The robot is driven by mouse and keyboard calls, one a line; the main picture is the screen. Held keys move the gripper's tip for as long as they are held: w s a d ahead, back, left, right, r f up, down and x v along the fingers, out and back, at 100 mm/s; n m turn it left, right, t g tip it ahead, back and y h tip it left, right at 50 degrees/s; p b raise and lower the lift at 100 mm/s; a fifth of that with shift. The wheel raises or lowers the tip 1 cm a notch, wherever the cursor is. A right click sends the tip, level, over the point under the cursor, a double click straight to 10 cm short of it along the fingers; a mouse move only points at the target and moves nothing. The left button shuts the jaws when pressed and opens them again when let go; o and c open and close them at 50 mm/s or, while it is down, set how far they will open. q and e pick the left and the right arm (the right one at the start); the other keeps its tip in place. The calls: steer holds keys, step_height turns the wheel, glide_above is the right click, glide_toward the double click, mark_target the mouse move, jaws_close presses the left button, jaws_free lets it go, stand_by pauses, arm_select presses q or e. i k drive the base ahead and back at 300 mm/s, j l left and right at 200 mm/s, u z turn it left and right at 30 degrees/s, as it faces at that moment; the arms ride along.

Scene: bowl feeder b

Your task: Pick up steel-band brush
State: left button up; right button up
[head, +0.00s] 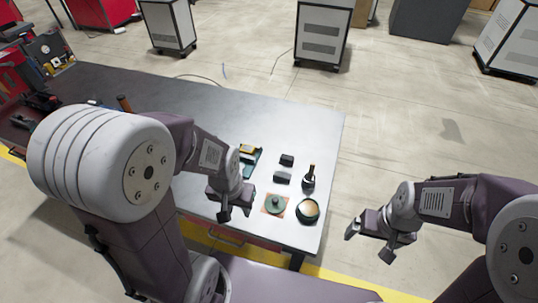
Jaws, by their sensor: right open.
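A small brush-like thing with an upright handle and a dark base (309,179) stands near the right end of the workbench. It looks like the steel-band brush, but it is too small for me to make out a band. My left gripper (235,212) is over the front of the bench, to the left of the brush, with its fingers apart and nothing seen between them. My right gripper (369,246) is open and empty, off the bench's right edge, lower right of the brush.
A round dark bowl (307,212) with a tan inside is in front of the brush. A green round part on an orange square (275,204) is beside it. Two dark blocks (287,160) (282,177) lie left of the brush. The workbench's (310,118) back right is clear.

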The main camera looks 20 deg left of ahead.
mark_target(309, 177)
steer(key=l+u, duration=0.3)
steer(key=k+l+u, duration=0.1)
steer(key=l+u, duration=0.2)
steer(key=i+l+u, duration=0.1)
steer(key=l+u, duration=0.3)
steer(key=i+l+u, duration=0.1)
steer(key=u, duration=0.35)
steer(key=l+u, duration=0.85)
steer(key=k+l+u, duration=0.15)
steer(key=u, duration=0.25)
steer(key=l, duration=0.1)
